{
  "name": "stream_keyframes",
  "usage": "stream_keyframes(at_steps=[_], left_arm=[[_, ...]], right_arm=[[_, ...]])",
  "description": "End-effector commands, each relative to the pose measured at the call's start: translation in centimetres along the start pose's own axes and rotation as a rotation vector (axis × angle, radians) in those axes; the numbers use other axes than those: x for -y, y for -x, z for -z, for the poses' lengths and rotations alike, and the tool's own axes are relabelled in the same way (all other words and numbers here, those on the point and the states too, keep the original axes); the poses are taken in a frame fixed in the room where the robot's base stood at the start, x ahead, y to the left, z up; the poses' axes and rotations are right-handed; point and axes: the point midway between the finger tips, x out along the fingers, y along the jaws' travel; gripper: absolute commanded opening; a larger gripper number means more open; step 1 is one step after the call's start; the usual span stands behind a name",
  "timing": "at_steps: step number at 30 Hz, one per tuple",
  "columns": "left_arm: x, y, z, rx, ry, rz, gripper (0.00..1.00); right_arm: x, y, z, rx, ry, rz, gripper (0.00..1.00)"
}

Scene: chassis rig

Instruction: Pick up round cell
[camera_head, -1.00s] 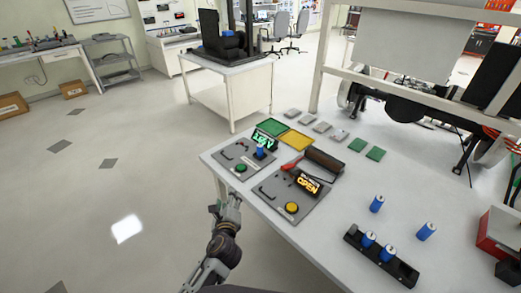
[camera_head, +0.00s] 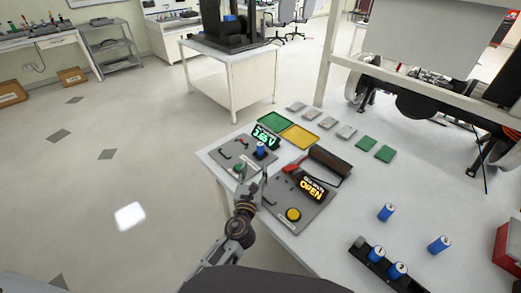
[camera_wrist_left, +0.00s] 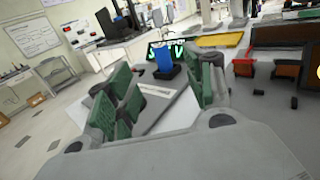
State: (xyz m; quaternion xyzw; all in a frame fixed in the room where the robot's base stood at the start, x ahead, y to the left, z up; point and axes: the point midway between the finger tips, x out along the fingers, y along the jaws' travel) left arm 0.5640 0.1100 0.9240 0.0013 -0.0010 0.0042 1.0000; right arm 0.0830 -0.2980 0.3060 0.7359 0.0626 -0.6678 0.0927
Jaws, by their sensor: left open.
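A blue round cell (camera_head: 261,148) stands upright in the left grey test panel (camera_head: 234,167), beside a green display (camera_head: 266,136). In the left wrist view the cell (camera_wrist_left: 164,62) shows beyond and between the open fingers. My left gripper (camera_head: 252,181) is open and empty, just in front of the cell and apart from it. Two more round cells, (camera_head: 387,212) and (camera_head: 439,244), stand loose on the table at the right. Two others sit in a black holder (camera_head: 359,253). My right gripper is not in view.
A second panel with a yellow button (camera_head: 293,214) and an orange "OPEN" display (camera_head: 312,190) lies right of the gripper. Green (camera_head: 276,120) and yellow (camera_head: 300,137) trays and several grey and green plates lie behind. The table is clear between the panels and the loose cells.

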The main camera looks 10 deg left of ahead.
Motion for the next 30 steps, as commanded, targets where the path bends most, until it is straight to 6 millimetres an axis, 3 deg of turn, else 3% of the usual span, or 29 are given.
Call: stream_keyframes(at_steps=[5, 21, 30], left_arm=[[0.0, -0.3, 0.0, 0.0, 0.002, -0.001, 0.53], [0.0, -4.6, 0.0, 0.0, 0.003, -0.002, 0.53], [-0.1, -7.4, 0.0, 0.0, 0.002, -0.002, 0.53]], right_arm=[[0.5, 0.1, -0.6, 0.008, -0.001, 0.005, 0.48], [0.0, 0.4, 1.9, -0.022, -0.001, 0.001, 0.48], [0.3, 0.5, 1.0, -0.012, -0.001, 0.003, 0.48]])
